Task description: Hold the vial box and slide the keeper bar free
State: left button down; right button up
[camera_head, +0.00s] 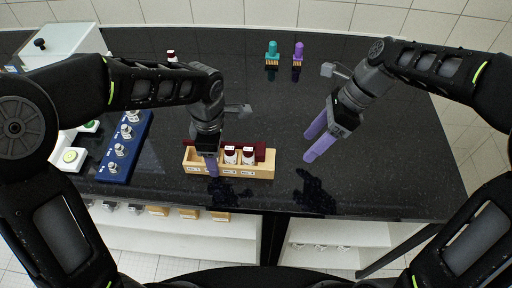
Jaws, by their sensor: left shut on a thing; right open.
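The vial box (228,170) is a light wooden box with labels on its front, standing near the front edge of the dark bench. White vials with dark red tops (248,156) stand in it. A dark red bar, seemingly the keeper bar (265,153), runs along the box and sticks up at its right end. My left gripper (211,166) is shut on the left part of the vial box, with one finger in front of the box wall.
A blue rack (127,145) with several metal-topped pieces stands at the left. The bench's right side is clear.

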aim_at(264, 148)
jog(key=shift+s+d+f+m+y, duration=0.35)
jog(key=shift+s+f+y, duration=0.1)
jog(key=shift+f+y, duration=0.1)
jog(key=shift+s+d+f+m+y, duration=0.3)
jog(key=shift+s+f+y, duration=0.1)
jog(key=shift+f+y, duration=0.15)
jog(key=shift+s+f+y, duration=0.2)
jog(key=shift+s+y, duration=0.05)
jog(key=shift+y, duration=0.75)
jog(key=w+a+r+n+t+y, duration=0.2)
jog(key=r+y, duration=0.1)
jog(key=shift+a+n+t+y, duration=0.25)
jog(key=shift+n+t+y, duration=0.05)
jog(key=shift+n+t, duration=0.1)
jog(key=shift+a, duration=0.1)
jog(key=x, duration=1.2)
jog(key=shift+f, duration=0.15)
jog(key=shift+c, duration=0.2)
grip_shut()
